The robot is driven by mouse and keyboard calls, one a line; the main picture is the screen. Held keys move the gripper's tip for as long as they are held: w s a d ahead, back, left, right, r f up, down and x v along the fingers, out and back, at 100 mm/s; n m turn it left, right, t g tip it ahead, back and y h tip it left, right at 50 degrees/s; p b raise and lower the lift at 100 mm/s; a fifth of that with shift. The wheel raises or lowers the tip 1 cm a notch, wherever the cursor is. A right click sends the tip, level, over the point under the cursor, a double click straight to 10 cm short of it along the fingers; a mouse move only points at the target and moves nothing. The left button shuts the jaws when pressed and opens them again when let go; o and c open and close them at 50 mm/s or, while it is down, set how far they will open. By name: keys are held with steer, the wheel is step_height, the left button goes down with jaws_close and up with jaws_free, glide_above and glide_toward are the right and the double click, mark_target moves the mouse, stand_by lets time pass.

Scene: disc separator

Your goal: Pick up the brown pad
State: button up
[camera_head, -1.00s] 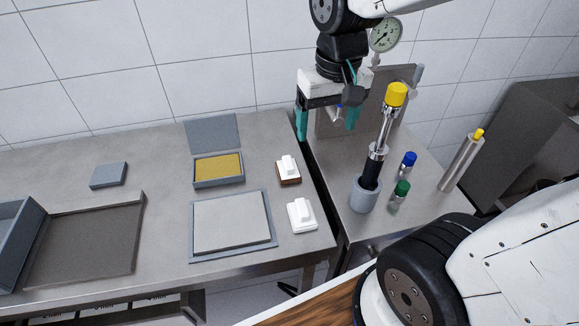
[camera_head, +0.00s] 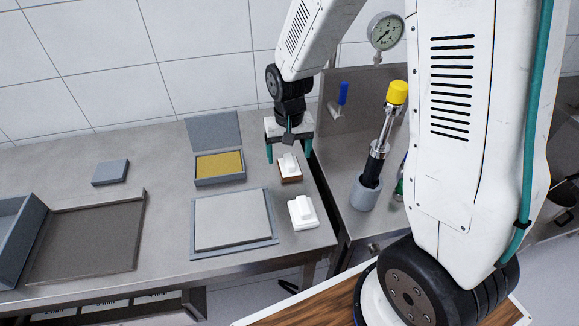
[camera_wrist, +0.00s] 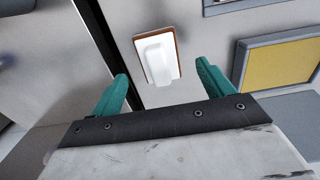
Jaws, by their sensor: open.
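The brown pad (camera_head: 290,178) lies on the steel table near its right edge, with a white handle block on top. In the wrist view the brown pad (camera_wrist: 176,43) shows as a thin brown rim around the white block, ahead of my fingertips and between their lines. My gripper (camera_head: 289,152) is open, its teal fingers pointing down just behind and above the pad. In the wrist view my gripper (camera_wrist: 163,80) is empty, and neither finger appears to touch the pad.
A white pad (camera_head: 302,213) sits just in front of the brown one. To the left are an open box with a yellow insert (camera_head: 219,165) and a grey framed plate (camera_head: 232,222). A gap separates this table from the right one, which holds a yellow-capped tool (camera_head: 383,130) in a cup.

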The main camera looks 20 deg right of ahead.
mark_target(290, 159)
step_height(290, 159, down, 4)
steer(key=shift+r, duration=0.25)
steer(key=shift+c, duration=0.3)
steer(key=c, duration=1)
step_height(290, 159, up, 10)
steer(key=shift+r, duration=0.1)
steer(key=o, duration=0.4)
steer(key=c, duration=0.3)
